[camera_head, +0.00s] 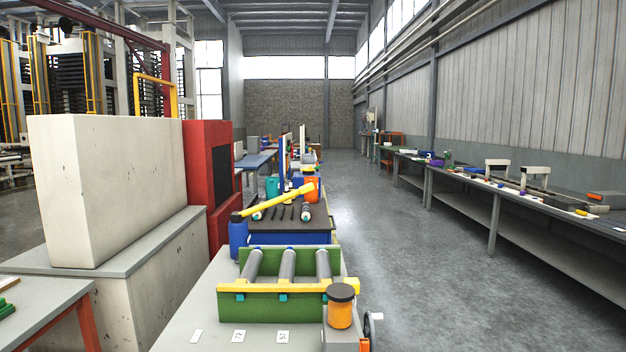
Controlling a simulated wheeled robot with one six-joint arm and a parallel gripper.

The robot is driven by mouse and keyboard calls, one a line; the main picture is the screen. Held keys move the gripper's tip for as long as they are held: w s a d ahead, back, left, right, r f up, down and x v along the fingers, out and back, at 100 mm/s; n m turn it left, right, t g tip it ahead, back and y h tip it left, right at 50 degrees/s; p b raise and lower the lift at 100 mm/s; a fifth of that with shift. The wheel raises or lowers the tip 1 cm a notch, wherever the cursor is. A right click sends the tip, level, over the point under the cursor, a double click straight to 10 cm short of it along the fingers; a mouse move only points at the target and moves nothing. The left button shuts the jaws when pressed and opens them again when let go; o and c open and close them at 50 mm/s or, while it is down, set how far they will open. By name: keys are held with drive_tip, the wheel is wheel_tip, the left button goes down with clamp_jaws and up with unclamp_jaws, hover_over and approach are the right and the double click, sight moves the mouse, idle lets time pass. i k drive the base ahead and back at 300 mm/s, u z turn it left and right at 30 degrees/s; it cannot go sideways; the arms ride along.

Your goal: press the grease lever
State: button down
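A long yellow lever (275,202) slants up to the right from a blue cylinder (238,238), over a dark-topped table; it looks like the grease lever, though no label confirms it. Its raised right end has a short yellow crosspiece. Behind it stand a teal container and an orange container (312,190), partly hidden. My gripper is not in view, and nothing is seen touching the lever.
In front, a green frame with grey rollers (287,265) sits on a grey table (205,315). An orange cylinder with a dark cap (340,312) stands at its right corner. A large beige block (105,190) and red cabinet are left. The right aisle floor (400,240) is clear.

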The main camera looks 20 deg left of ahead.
sight(307, 188)
drive_tip(key=z, duration=0.4)
drive_tip(key=i, duration=1.25)
drive_tip(key=z, duration=0.3)
drive_tip(key=i, duration=1.4)
drive_tip(key=u, duration=1.05)
drive_tip(key=i, duration=0.85)
drive_tip(key=u, duration=1.3)
drive_tip(key=i, duration=0.35)
drive_tip(key=u, duration=0.25)
